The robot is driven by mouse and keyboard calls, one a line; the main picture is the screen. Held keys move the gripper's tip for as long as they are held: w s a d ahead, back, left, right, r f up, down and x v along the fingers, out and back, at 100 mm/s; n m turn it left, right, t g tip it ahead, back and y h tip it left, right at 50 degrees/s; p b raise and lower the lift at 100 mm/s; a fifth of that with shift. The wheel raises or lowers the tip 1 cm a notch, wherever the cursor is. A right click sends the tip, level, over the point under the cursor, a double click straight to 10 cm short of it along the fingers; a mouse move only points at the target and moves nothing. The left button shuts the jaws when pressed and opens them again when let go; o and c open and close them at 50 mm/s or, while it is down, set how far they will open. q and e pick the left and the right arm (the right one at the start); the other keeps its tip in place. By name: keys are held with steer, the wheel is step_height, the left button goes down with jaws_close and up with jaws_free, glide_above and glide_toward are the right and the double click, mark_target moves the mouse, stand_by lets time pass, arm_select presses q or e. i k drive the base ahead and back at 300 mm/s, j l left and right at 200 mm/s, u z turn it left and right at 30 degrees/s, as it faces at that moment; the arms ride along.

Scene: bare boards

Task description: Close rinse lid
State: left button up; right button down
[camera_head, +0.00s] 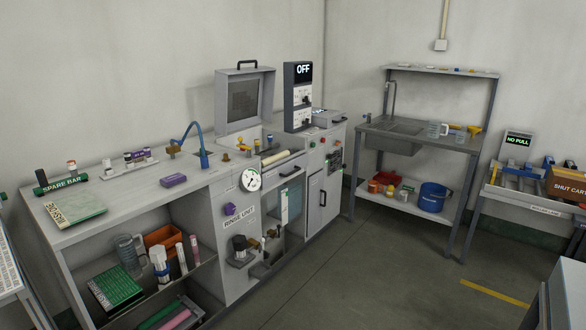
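The rinse lid (244,97) is a grey panel with a dark patch on its inner face and a black handle on its top edge. It stands upright, open, at the back of the rinse unit (238,214). Below and in front of the lid is the opening with small yellow and brass fittings (246,146) and a pale roller (282,156). Neither of my grippers shows in the head view.
A control box (298,96) reading OFF stands right of the lid. A blue curved hose (193,132) rises to its left. A sink bench (415,134) stands at the back right. Open floor (375,270) lies in front of the unit.

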mark_target(266, 75)
steer(key=i, duration=0.85)
steer(key=i+l+u, duration=0.15)
steer(key=i, duration=0.7)
